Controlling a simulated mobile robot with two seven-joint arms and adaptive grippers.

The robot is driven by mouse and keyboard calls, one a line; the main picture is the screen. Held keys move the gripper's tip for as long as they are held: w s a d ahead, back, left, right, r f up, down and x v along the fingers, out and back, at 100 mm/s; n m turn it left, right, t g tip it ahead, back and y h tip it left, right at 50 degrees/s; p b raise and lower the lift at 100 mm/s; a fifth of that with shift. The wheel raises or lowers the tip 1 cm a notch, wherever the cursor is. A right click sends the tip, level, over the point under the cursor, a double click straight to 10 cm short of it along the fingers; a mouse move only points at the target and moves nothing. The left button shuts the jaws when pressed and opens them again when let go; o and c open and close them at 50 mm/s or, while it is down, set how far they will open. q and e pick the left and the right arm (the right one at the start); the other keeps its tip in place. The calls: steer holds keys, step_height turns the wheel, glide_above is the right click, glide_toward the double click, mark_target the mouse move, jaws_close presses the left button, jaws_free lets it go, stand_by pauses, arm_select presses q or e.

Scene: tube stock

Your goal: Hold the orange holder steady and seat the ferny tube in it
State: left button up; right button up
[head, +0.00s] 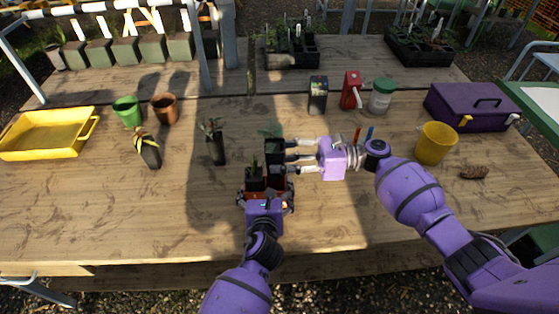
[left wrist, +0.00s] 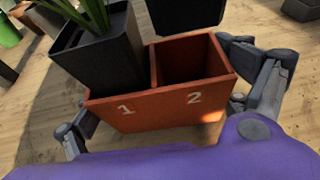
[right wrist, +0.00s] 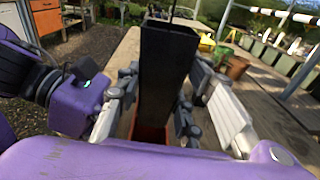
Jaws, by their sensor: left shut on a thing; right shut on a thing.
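The orange holder (left wrist: 150,108) has two compartments marked 1 and 2. My left gripper (head: 265,197) is shut on it, with a finger at each end in the left wrist view. A black tube with spiky leaves (left wrist: 95,50) stands in compartment 1, tilted in that view. Compartment 2 is empty. My right gripper (head: 291,158) is shut on the ferny tube (right wrist: 165,75), a tall black square tube; its green fronds (head: 270,130) show in the head view. In the left wrist view its lower end (left wrist: 185,15) is above and behind compartment 2, apart from the holder.
Another planted black tube (head: 216,147) and a yellow-striped dark pot (head: 148,152) stand to the left. A yellow cup (head: 434,145) and purple toolbox (head: 470,108) are right. The front left table is clear.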

steer(key=shift+f, duration=0.75)
steer(key=shift+f, duration=0.3)
stand_by(0.4)
steer(key=shift+f, duration=1.7)
steer(key=o, duration=1.4)
steer(key=shift+c, duration=0.2)
steer(key=shift+d, duration=0.1)
